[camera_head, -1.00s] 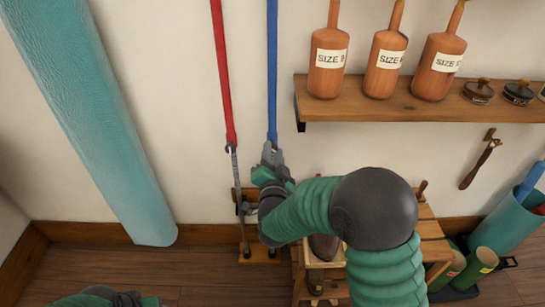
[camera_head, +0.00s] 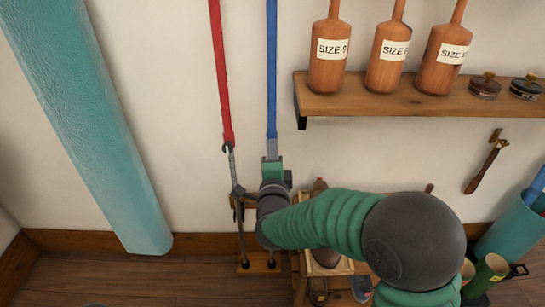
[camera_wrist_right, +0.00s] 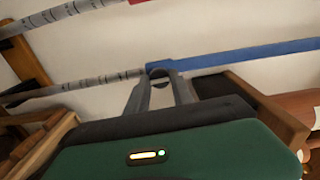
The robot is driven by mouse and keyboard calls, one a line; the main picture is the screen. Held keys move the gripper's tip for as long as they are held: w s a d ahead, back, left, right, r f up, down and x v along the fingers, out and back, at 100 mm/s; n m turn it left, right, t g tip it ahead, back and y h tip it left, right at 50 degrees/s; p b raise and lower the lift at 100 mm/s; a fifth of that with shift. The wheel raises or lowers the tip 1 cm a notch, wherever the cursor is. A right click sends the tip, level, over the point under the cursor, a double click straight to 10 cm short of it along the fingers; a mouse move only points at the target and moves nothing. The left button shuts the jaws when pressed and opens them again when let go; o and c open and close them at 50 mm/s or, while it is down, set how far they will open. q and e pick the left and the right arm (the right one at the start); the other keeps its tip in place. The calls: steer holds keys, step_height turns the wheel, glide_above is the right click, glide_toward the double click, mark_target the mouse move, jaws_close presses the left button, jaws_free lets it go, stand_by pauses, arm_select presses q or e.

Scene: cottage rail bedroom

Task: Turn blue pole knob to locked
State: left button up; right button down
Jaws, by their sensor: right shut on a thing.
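The blue pole (camera_head: 271,70) stands against the wall, and its grey lower part goes down behind my right arm. In the right wrist view the blue pole (camera_wrist_right: 245,56) runs across the picture into a grey section. My right gripper (camera_head: 271,158) is at the lower end of the blue part. The knob's lock setting cannot be read. My left gripper is not in view.
A red pole (camera_head: 221,80) stands close to the left. A wooden shelf (camera_head: 400,108) with labelled wooden forms is at the upper right. A wooden rack with shoes is partly behind my right arm. A teal roll (camera_head: 90,120) leans at the left.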

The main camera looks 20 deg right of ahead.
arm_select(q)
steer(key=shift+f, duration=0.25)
arm_select(e)
steer(key=shift+m, duration=0.4)
steer(key=c, duration=1.1)
jaws_free()
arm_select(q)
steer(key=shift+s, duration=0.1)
arm_select(e)
steer(key=shift+f, duration=0.1)
